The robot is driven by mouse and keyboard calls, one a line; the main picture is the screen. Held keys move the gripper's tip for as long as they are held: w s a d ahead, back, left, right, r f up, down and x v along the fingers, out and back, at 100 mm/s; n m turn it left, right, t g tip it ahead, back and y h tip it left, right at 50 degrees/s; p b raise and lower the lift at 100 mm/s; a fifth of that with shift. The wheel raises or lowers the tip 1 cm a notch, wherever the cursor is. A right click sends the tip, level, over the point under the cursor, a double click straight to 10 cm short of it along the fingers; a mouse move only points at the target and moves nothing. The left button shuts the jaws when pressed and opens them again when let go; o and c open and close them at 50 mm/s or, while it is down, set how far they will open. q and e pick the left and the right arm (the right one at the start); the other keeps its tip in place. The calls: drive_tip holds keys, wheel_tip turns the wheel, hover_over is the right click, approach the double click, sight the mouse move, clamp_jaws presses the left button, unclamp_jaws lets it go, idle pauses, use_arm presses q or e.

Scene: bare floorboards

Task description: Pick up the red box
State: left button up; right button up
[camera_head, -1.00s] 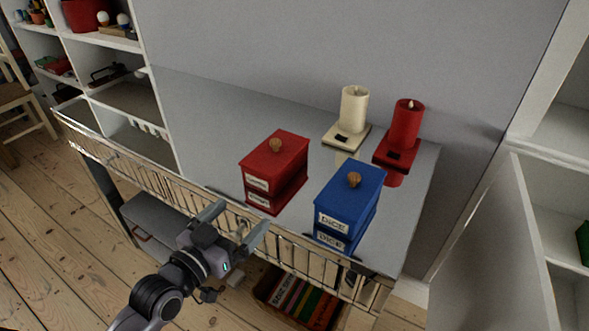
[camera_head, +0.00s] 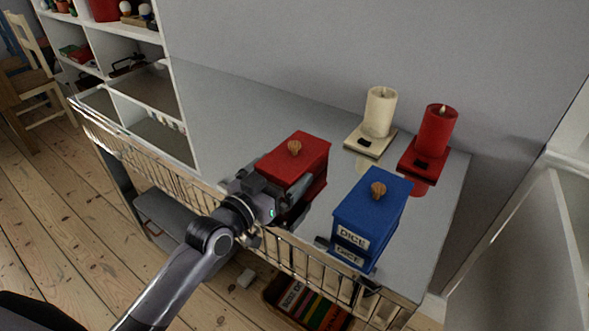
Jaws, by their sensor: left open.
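The gripper covers the lower front of the box and the label there. The fingers are mostly hidden, and I cannot tell whether they touch the box. My right gripper is not in view.
The blue box (camera_head: 371,215) marked DICE stands close on the right. A cream candle (camera_head: 379,112) and a red candle (camera_head: 435,132) stand behind on square bases. A metal railing (camera_head: 180,180) runs along the table's front edge. The table top (camera_head: 225,110) is clear at the back left.

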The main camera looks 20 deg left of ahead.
use_arm(q)
drive_tip(key=c, duration=0.7)
drive_tip(key=shift+r, duration=0.15)
